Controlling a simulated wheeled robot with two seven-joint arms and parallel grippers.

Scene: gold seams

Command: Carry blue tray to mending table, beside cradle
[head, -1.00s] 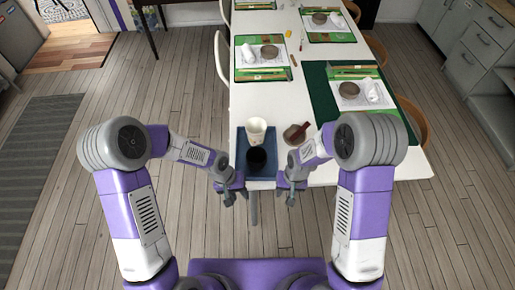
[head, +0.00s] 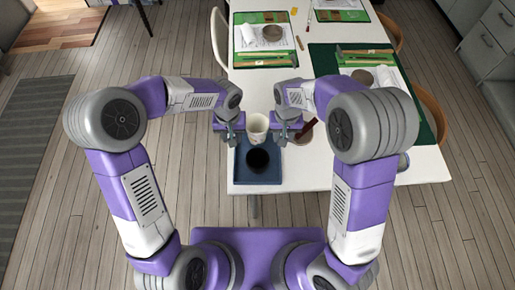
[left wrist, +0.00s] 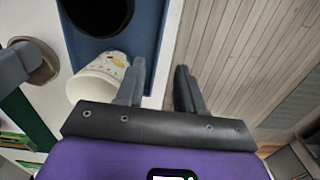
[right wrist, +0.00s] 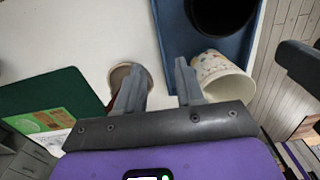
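The blue tray (head: 277,178) lies at the near left corner of a white table (head: 315,178). A white patterned cup (head: 257,123) and a black round vessel (head: 257,160) stand on it. My left gripper (head: 232,140) is open and empty at the tray's far left side, its fingers either side of the tray's edge in the left wrist view (left wrist: 160,85). My right gripper (head: 285,138) is open at the far right side, near the cup. In the right wrist view (right wrist: 160,85) one finger is over the tray and one outside it. I cannot tell whether either touches the rim. No cradle is identifiable.
A brown bowl with a dark red stick (head: 305,128) stands just right of the tray, close to my right gripper. A dark green mat (head: 325,62) and green place settings (head: 262,45) cover the table further back.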

